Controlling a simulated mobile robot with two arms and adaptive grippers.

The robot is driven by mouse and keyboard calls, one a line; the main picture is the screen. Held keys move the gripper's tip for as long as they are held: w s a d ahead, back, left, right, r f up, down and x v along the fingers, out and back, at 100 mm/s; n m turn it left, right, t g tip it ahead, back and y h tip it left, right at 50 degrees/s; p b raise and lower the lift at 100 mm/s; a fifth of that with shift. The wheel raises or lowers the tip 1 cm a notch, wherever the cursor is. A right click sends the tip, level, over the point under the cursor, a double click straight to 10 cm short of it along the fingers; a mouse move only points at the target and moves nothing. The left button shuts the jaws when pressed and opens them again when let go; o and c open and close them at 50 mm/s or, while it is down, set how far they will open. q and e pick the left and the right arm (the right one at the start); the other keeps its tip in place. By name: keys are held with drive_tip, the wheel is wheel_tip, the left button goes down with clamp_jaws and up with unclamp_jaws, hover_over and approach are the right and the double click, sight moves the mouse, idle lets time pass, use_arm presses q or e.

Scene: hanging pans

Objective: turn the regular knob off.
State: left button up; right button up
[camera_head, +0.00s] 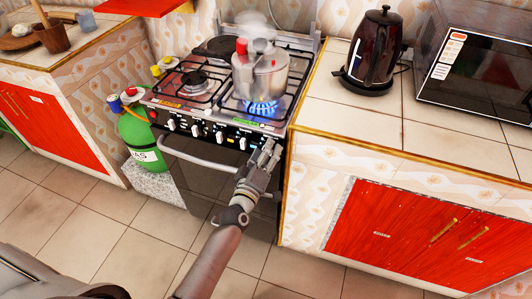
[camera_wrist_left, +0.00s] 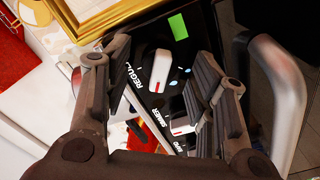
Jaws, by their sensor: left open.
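The regular knob (camera_wrist_left: 157,72) is pale and elongated on the black stove panel, beside a partly covered "REGUL..." label in the left wrist view. It shows between the two fingers of my left gripper (camera_wrist_left: 162,60), which is open with a finger on either side. I cannot tell whether the fingers touch it. In the head view my left gripper (camera_head: 266,153) is at the right end of the stove front and hides that part of the panel. A blue flame (camera_head: 261,108) burns under the steaming pot (camera_head: 260,76). My right gripper is not in view.
Another knob (camera_wrist_left: 182,126) lies close by, near the "SIMMER" label. The oven handle (camera_wrist_left: 282,85) curves beside the gripper. The tiled counter (camera_head: 340,115) with a kettle (camera_head: 372,50) and microwave (camera_head: 475,62) stands right. A green gas cylinder (camera_head: 138,138) stands left.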

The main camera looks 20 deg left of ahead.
use_arm(q)
drive_tip(key=c, duration=1)
drive_tip(key=shift+r+m+p, duration=0.1)
drive_tip(key=shift+m+p, duration=2.6)
drive_tip(key=shift+m, duration=2.7)
